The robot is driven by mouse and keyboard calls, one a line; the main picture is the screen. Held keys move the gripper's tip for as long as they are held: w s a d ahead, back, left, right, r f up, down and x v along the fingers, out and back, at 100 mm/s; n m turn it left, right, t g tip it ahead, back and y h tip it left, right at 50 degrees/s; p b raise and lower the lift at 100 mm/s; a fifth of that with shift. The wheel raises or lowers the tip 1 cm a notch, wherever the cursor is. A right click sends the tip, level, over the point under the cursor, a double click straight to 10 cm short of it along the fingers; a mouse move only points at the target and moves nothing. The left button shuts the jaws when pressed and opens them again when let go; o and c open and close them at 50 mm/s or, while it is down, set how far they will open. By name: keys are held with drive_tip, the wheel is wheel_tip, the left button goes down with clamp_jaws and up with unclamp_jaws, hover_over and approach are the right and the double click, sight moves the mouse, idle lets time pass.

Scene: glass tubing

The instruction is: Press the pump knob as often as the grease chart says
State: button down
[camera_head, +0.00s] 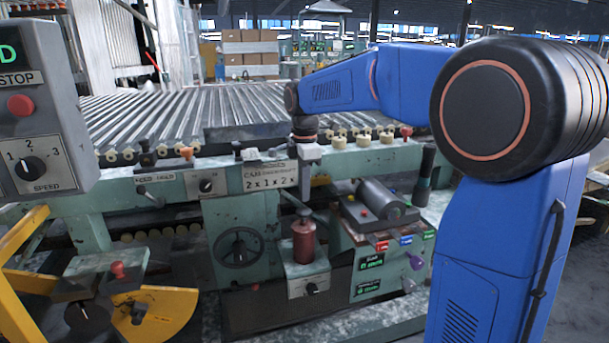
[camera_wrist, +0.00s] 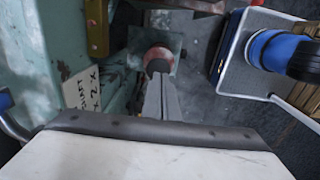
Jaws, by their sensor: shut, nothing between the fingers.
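The grease pump is a red cylinder (camera_head: 304,243) standing on a green bracket at the front of the machine, with a dark knob (camera_head: 304,212) on top. The grease chart (camera_head: 270,178) is a white plate on the green beam, reading "2 x 1 x 2 x"; its right end is partly hidden by my gripper. My gripper (camera_head: 305,200) is shut, empty and points down above the pump. In the wrist view the shut fingers (camera_wrist: 157,80) reach toward the knob, with the red pump (camera_wrist: 155,52) around it. I cannot tell whether they touch. The chart (camera_wrist: 78,88) shows partly at left.
A handwheel (camera_head: 239,248) is left of the pump. A grey motor block (camera_head: 378,203) and a panel with coloured labels (camera_head: 388,262) stand close on the right. The roller bed (camera_head: 200,115) lies behind. A control box (camera_head: 40,110) is at far left.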

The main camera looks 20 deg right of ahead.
sight(304, 211)
drive_tip(key=shift+f, duration=1.85)
drive_tip(key=shift+f, duration=1.1)
drive_tip(key=shift+r, duration=0.25)
wheel_tip(304, 211, up, 14)
drive_tip(key=shift+s+f, duration=0.1)
